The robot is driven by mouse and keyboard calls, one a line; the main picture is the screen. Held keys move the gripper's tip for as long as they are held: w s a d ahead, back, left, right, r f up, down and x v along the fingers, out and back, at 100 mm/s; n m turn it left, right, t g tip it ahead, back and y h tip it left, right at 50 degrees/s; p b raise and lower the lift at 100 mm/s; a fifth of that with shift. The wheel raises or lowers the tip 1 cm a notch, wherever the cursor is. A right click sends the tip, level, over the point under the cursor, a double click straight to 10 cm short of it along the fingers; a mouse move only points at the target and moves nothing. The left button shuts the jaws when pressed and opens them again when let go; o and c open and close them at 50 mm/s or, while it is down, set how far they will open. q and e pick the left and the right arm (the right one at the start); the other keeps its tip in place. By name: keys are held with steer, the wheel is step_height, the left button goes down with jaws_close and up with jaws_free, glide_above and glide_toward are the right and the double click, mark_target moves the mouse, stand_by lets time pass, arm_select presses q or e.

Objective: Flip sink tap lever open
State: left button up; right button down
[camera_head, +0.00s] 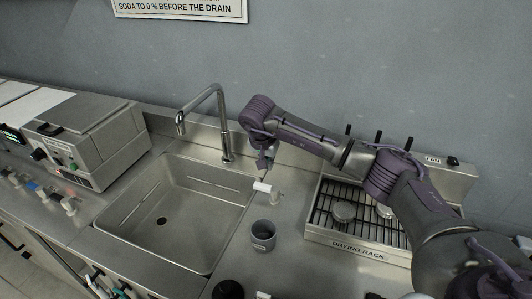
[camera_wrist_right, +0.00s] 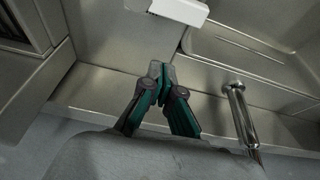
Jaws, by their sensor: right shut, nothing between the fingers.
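The sink tap (camera_head: 221,125) is a tall chrome spout with a square bend, rising behind the right part of the steel sink (camera_head: 150,215). Its lower post also shows in the right wrist view (camera_wrist_right: 240,112). A white lever-like piece (camera_head: 262,187) on a short pale base stands on the counter at the sink's right edge. A white block at the top of the right wrist view (camera_wrist_right: 180,10) looks like the same piece. My right gripper (camera_head: 264,166) is shut and empty, pointing down just behind the white piece; its fingertips (camera_wrist_right: 158,72) appear apart from it.
A grey cup (camera_head: 263,235) stands on the counter right of the sink. A drying rack (camera_head: 345,245) with a black grate is further right. A grey boxy device (camera_head: 88,140) stands left. The wall (camera_head: 330,60) is close behind.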

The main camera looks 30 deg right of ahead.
mark_target(267, 190)
steer(key=x, duration=0.3)
steer(key=shift+d+f+p, duration=0.1)
steer(key=shift+f+p, duration=0.2)
steer(key=shift+p, duration=0.1)
steer(key=s+a+p, duration=0.2)
steer(key=shift+a, duration=0.25)
steer(key=shift+s+a, duration=0.3)
steer(key=shift+s, duration=0.05)
steer(key=shift+f, duration=0.1)
